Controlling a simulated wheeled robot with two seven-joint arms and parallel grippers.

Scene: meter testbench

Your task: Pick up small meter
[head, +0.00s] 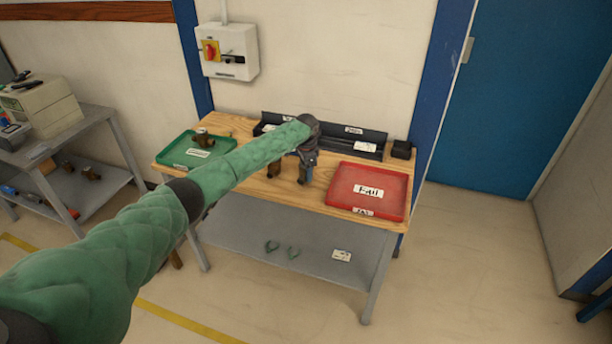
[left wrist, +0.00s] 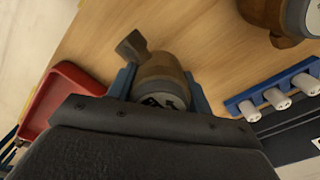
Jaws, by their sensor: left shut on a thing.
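My left gripper (head: 308,170) reaches over the middle of the wooden bench. In the left wrist view its two blue fingers (left wrist: 162,88) are shut on a small brass-brown meter (left wrist: 160,72) with a pale round face, one finger on each side. A pipe stub of the meter sticks out toward the upper left. In the head view my gripper and wrist hide most of this meter (head: 302,179). Another, larger-looking brown meter (left wrist: 278,18) stands apart at the top right of the wrist view. My right gripper is not in view.
A red tray (head: 340,199) lies right of my gripper, a green tray (head: 168,158) with a brass meter (head: 202,138) at the left. A blue rack with white cylinders (left wrist: 275,98) is close by in the wrist view. A dark box (head: 401,150) stands at the back right.

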